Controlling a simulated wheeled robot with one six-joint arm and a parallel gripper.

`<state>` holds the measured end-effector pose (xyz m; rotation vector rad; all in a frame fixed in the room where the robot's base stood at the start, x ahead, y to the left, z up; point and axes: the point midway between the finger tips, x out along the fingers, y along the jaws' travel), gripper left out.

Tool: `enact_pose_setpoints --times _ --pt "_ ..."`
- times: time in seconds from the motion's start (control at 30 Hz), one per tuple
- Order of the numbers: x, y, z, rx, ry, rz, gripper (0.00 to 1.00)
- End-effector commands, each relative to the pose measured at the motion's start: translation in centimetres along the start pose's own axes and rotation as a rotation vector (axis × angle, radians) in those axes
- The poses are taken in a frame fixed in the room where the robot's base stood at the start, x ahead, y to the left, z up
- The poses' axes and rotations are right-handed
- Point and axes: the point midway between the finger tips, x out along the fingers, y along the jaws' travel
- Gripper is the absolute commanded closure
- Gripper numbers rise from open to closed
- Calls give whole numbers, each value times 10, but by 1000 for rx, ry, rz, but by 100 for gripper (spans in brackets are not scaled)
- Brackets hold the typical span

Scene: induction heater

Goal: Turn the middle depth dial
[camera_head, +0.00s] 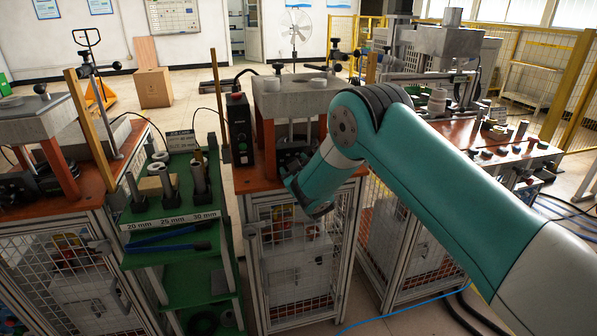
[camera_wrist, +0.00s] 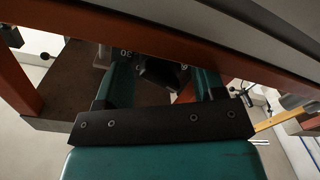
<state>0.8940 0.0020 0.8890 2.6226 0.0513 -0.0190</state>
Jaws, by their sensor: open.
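The middle machine (camera_head: 290,97) has a grey top plate on orange posts, with dark parts beneath it. In the wrist view, my gripper (camera_wrist: 163,68) is open, with one teal finger on each side of a dark, angular part (camera_wrist: 160,74). White number marks beside this part suggest that it is the middle depth dial. A gap shows between it and the fingers, and I cannot tell whether either touches it. In the head view, my teal wrist reaches under the plate's front edge; it hides the fingertips and most of the dial.
An orange beam (camera_wrist: 150,38) crosses close above the fingers, and an orange post (camera_wrist: 18,75) stands at left. A black control box (camera_head: 239,128) with a red button stands left of the machine. A green rack (camera_head: 165,261) holds cylinders labelled by size. Another machine (camera_head: 35,120) stands far left.

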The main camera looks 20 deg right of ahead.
Motion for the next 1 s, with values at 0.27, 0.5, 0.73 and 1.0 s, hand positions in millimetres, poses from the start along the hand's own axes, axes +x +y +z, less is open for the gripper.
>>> enact_pose_setpoints --times 0.27,0.5,0.73,1.0 --pt "-1 0 1 165 1 -4 34" --pt "-1 3 0 498 16 -4 34" --pt "-25 -2 7 661 22 -6 34" --pt "-73 -5 12 657 22 -6 34"
